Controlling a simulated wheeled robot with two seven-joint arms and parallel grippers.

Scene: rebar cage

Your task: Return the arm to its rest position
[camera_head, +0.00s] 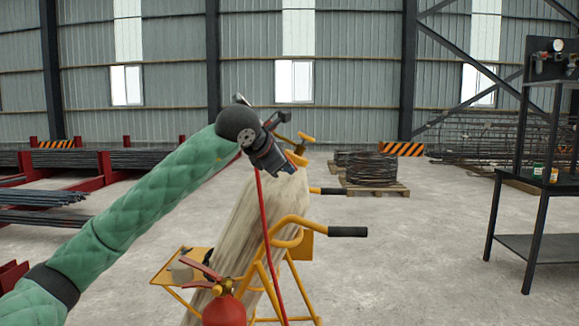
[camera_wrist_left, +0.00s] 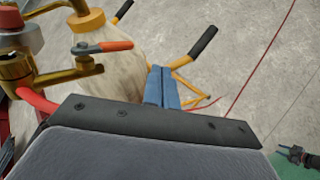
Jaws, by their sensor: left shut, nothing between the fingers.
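My left arm, in a green quilted sleeve, reaches in from the left in the head view. Its gripper (camera_head: 286,166) is in front of the top of a pale gas cylinder (camera_head: 245,225) on a yellow cart (camera_head: 290,232). In the left wrist view the blue fingers (camera_wrist_left: 162,88) are together with nothing between them. A brass valve with an orange-red lever (camera_wrist_left: 102,48) is to their left, apart from them. The gripper hides part of the cylinder top in the head view. A small dark gripper (camera_wrist_left: 298,155), seemingly my right, shows by green sleeve at the lower right; its jaws are unclear.
A red fire extinguisher (camera_head: 224,310) is at the cart's base. A red hose (camera_head: 266,225) hangs down along the cylinder. A dark metal table (camera_head: 540,244) stands at the right, and a pallet with coiled wire (camera_head: 372,170) behind. Concrete floor between is clear.

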